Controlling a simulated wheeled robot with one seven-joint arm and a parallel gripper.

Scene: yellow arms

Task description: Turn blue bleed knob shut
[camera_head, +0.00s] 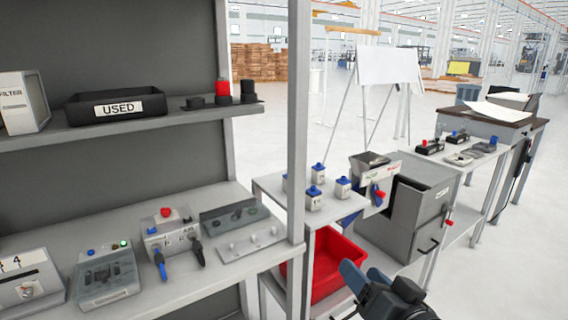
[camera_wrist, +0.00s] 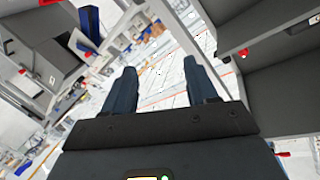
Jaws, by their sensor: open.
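A small blue part (camera_head: 377,199) sits beside a red part (camera_head: 380,193) on the front of a grey-white unit (camera_head: 362,192) in the head view; I cannot tell whether it is the bleed knob or how it is turned. A blue piece (camera_wrist: 91,24) also shows at the upper left of the wrist view, beside a red part. My gripper (camera_head: 380,284) is at the bottom right of the head view, in front of and below that unit. In the wrist view my gripper (camera_wrist: 160,74) has its fingers apart, with nothing between them.
A grey cabinet (camera_head: 412,220) with red handle parts stands right of the unit. A shelf post (camera_head: 298,130) rises further left. Control boxes sit on the shelf bench (camera_head: 215,285).

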